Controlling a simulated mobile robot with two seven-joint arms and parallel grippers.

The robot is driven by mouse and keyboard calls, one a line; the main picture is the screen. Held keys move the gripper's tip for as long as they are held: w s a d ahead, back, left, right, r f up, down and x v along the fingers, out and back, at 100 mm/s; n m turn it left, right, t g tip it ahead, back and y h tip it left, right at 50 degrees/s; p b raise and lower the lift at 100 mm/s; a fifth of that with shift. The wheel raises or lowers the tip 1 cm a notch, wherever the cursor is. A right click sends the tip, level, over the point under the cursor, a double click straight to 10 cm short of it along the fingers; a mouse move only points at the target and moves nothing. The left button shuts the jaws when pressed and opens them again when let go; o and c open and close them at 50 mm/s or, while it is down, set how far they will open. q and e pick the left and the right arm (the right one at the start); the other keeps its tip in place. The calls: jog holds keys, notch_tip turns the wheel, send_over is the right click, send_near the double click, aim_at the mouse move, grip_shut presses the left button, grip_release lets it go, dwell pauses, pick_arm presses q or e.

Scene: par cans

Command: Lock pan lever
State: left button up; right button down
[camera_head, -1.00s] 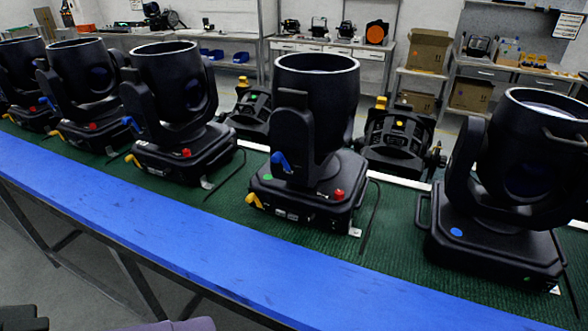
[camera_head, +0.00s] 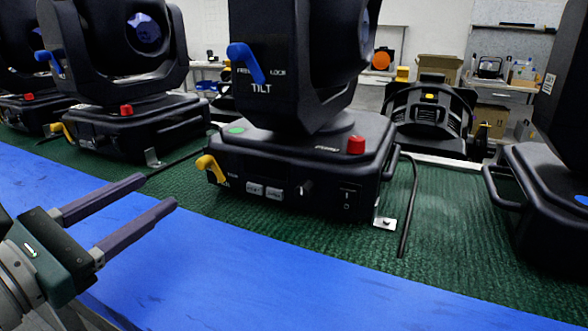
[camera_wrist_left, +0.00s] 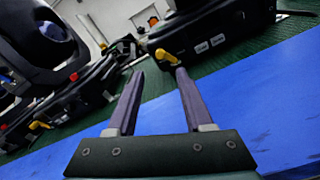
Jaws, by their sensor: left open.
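The yellow pan lever (camera_head: 211,168) sticks out from the front left of the black base of the middle light (camera_head: 290,170). A blue tilt lever (camera_head: 245,60) is on the yoke above it, beside the words FREE, LOCK and TILT. My left gripper (camera_head: 158,197) is open and empty over the blue table edge, to the left of the pan lever and apart from it. In the left wrist view the yellow lever (camera_wrist_left: 166,56) shows just beyond the right finger of my gripper (camera_wrist_left: 156,78). My right gripper is not in view.
Another light (camera_head: 120,110) with its own yellow lever (camera_head: 62,131) stands to the left. A further light (camera_head: 550,200) stands at the right. A black cable (camera_head: 411,215) lies on the green mat (camera_head: 455,240). The blue edge strip (camera_head: 260,275) is clear.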

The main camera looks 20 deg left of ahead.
aim_at(200, 165)
pick_arm(q)
jog(key=w, duration=0.8)
jog(key=shift+w+d+r+p, duration=0.1)
jog(key=shift+w+d+p, duration=0.25)
jog(key=shift+c, duration=0.3)
grip_shut()
